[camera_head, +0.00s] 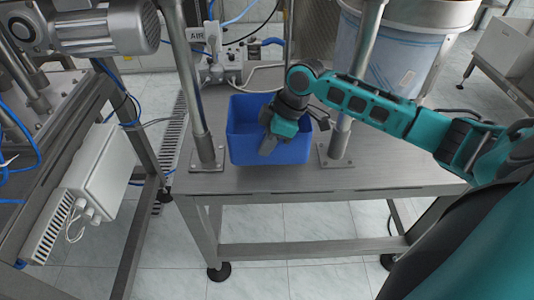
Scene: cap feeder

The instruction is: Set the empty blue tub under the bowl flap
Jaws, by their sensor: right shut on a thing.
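The blue tub (248,150) stands on the metal table between two upright steel posts, and the part of its inside that shows is empty. My right gripper (268,146) reaches in from the right at the tub's front side and is shut on the tub's wall. The gripper and wrist hide part of the tub's rim and inside. The bowl (385,50) is the large drum at the upper right, behind the right post. I cannot make out its flap. My left gripper is not in view.
The steel table (350,178) has free room at its front and right. The left post (195,100) and right post (352,95) stand close beside the tub. A motor (110,30) and a white box (100,170) are at the left.

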